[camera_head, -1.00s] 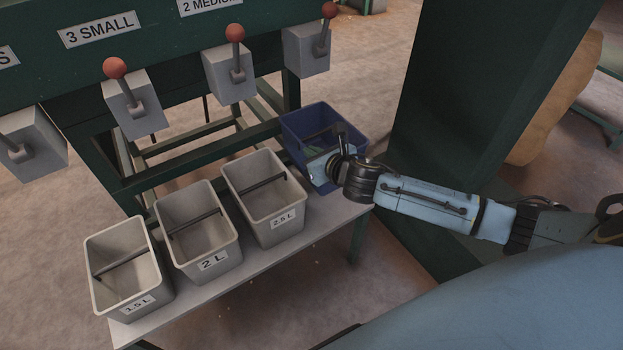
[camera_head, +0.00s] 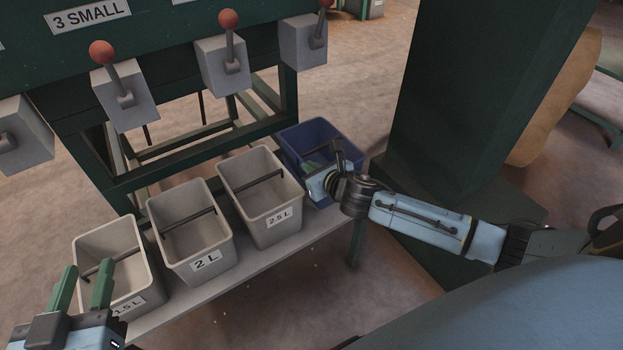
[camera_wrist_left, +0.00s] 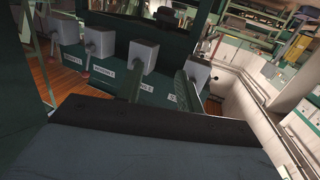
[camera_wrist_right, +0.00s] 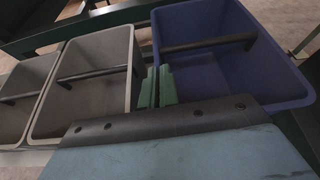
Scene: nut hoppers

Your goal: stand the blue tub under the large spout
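The blue tub (camera_head: 350,145), with a dark bar across it, is at the right end of the tub row. It fills the upper right of the right wrist view (camera_wrist_right: 285,80). My right gripper (camera_head: 312,168) is at the tub's near side. Its green fingers (camera_wrist_right: 157,88) are close together at the tub's left edge in the right wrist view; the exact contact is hard to see. My left gripper (camera_head: 84,288) is open and empty by the 1.5 L tub. No readable label marks the large spout; the labels in the left wrist view are too small to read.
Grey tubs marked 1.5 L (camera_head: 138,280), 2 L (camera_head: 224,240) and 2.5 L (camera_head: 292,195) stand on a bench (camera_head: 245,268). Grey spouts (camera_head: 130,92) with red-knobbed levers (camera_head: 229,45) hang from the green hopper frame. A green pillar (camera_head: 450,90) stands right of the blue tub.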

